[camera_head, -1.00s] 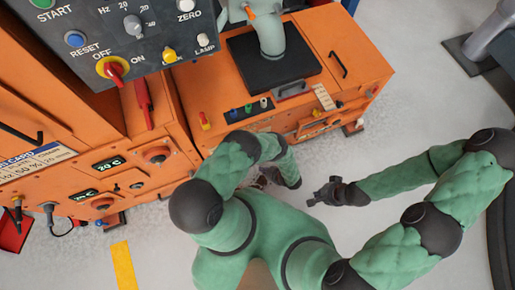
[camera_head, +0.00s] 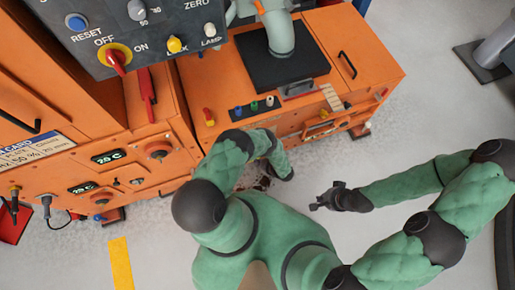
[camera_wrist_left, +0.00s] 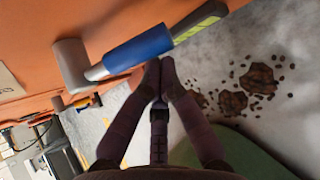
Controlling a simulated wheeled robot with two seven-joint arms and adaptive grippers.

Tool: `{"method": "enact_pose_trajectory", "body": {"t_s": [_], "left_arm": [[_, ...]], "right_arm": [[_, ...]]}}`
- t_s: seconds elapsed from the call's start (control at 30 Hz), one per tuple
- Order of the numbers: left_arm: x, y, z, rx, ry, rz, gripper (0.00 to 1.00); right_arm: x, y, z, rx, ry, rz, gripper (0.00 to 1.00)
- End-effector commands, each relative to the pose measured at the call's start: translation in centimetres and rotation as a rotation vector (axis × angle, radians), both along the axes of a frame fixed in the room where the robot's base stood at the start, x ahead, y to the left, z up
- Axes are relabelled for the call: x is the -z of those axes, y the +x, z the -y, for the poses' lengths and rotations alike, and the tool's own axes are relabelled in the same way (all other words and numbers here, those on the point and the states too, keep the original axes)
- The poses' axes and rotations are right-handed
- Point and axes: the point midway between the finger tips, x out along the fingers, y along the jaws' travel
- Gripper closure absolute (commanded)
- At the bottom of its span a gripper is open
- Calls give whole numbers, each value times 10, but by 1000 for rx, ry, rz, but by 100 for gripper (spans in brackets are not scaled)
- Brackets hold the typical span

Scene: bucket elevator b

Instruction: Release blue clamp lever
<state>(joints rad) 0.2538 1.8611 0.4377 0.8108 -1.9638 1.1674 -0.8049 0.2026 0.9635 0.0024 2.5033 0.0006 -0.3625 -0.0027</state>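The blue clamp lever (camera_wrist_left: 138,48) shows in the left wrist view as a blue sleeve on a grey metal arm (camera_wrist_left: 75,68), against the orange machine side. A yellow-green bar (camera_wrist_left: 200,20) runs behind its right end. My left gripper (camera_wrist_left: 160,72) has its fingertips drawn together just below the lever's right part; no part of the lever shows between them, and I cannot tell whether they touch it. My right gripper (camera_head: 320,200) is over the bare floor, clear of the machine.
The orange machine (camera_head: 365,60) fills the top and left in the head view, with a grey control panel (camera_head: 130,35) and a red lever (camera_head: 147,98). Brown lumps (camera_wrist_left: 233,103) and crumbs lie on the floor. Floor is free around my right arm.

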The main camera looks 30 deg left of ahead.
Motion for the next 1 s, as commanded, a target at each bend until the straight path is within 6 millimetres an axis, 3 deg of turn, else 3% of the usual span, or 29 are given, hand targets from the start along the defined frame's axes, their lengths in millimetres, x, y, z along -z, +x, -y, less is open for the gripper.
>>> {"method": "enact_pose_trajectory", "body": {"t_s": [0.2,0.63,1.0], "left_arm": [[-10,5,2,1,0,-1,100],[-11,6,2,0,-6,7,100],[-21,1,2,-1,-157,186,100]], "right_arm": [[1,0,0,0,0,0,100],[-1,0,0,0,0,0,100],[-27,0,0,0,0,0,100]]}}
